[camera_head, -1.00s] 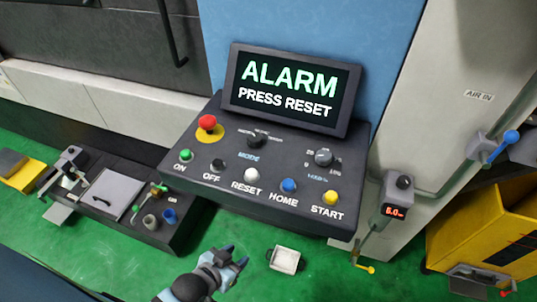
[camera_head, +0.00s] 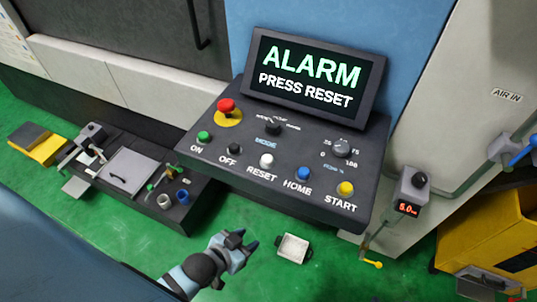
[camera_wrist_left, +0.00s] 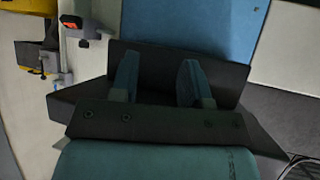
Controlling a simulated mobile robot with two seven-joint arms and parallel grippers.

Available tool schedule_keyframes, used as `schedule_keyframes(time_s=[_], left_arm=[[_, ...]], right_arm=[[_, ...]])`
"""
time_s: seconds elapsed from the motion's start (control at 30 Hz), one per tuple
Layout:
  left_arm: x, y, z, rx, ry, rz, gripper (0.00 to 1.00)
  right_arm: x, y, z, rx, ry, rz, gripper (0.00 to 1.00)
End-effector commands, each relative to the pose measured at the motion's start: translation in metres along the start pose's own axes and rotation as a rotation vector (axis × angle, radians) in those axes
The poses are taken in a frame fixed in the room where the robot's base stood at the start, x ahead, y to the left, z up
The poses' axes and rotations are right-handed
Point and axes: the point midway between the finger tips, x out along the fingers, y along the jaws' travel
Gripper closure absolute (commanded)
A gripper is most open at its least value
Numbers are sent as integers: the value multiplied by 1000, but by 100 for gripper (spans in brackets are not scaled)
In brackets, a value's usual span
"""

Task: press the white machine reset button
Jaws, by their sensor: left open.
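The white reset button (camera_head: 266,160) sits on the sloped dark control panel (camera_head: 225,180), above the printed word RESET, between the black OFF button (camera_head: 235,149) and the blue HOME button (camera_head: 303,174). The screen (camera_head: 312,78) above reads ALARM PRESS RESET. My left gripper (camera_head: 242,241) is open and empty, in front of and below the panel, apart from the button. In the left wrist view its two fingers (camera_wrist_left: 158,80) stand apart before the dark back of the panel and screen; the button is hidden there. My right gripper is in no view.
A red emergency knob (camera_head: 226,105), green ON button (camera_head: 204,137) and yellow START button (camera_head: 345,188) share the panel. A dark tool bench (camera_head: 150,205) stands left. A gauge (camera_head: 410,195) is at right.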

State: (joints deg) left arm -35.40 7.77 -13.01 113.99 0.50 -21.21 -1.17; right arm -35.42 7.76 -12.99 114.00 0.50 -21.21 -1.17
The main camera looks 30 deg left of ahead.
Motion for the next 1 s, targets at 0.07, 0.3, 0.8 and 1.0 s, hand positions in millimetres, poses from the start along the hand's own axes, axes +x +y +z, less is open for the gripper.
schedule_keyframes(time_s=[0.07,0.3,0.8,1.0], left_arm=[[0,0,0,0,0,0,57],[0,0,0,0,0,0,57],[0,0,0,0,0,0,100],[0,0,0,0,0,0,100]], right_arm=[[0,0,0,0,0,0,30],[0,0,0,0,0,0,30],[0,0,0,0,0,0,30],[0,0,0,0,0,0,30]])
